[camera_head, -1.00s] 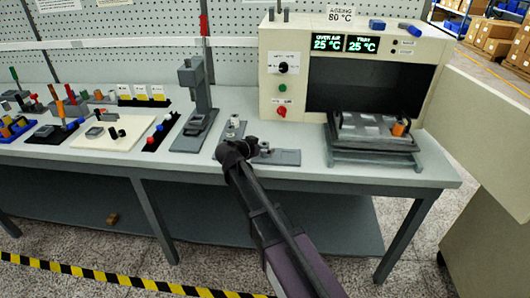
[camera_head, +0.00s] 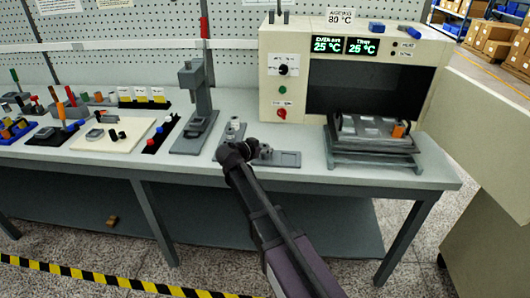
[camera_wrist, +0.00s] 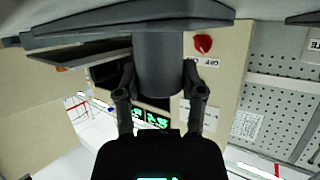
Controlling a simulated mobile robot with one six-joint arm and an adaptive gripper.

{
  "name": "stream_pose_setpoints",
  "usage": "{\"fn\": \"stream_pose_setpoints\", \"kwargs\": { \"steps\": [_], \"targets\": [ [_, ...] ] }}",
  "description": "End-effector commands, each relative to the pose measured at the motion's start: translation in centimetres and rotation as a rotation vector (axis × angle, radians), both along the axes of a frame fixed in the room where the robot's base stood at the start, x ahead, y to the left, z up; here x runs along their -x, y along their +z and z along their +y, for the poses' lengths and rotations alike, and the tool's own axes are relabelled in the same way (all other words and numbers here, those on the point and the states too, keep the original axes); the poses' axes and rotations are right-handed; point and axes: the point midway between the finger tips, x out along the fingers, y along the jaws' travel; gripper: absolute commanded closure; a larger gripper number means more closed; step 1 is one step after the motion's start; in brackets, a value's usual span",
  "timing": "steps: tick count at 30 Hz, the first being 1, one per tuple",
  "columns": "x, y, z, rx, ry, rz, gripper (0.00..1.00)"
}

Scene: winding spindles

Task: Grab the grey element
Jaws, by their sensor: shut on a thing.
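The grey element (camera_wrist: 158,65) is a smooth cylinder, seen close up in the wrist view. My gripper (camera_wrist: 160,85) has one dark finger on each side of it and is shut on it. The far end of the element meets a grey plate (camera_wrist: 90,32) at the top of the wrist view; I cannot tell whether it rests on it. In the head view my gripper (camera_head: 236,152) is at the front of the bench, among grey fixture plates (camera_head: 286,159) with small grey parts. The element it holds is hidden there by the gripper.
A cream ageing oven (camera_head: 285,75) stands behind, with a grey rack (camera_head: 375,160) in front of its opening. A grey press stand (camera_head: 200,110) is left of my gripper. Further left are a cream board (camera_head: 100,140) and coloured parts. The bench front edge is close.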

Motion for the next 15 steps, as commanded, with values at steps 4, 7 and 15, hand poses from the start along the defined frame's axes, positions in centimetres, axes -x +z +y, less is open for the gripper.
{"fn": "stream_pose_setpoints", "kwargs": {
  "steps": [4,7,15],
  "targets": [
    [-0.01,-0.04,-0.02,-0.001,0.000,0.000,0.97],
    [-0.01,0.00,-0.02,-0.001,0.000,0.000,0.97],
    [-0.01,0.78,-0.03,-0.001,-0.001,0.000,0.97]
  ]
}}
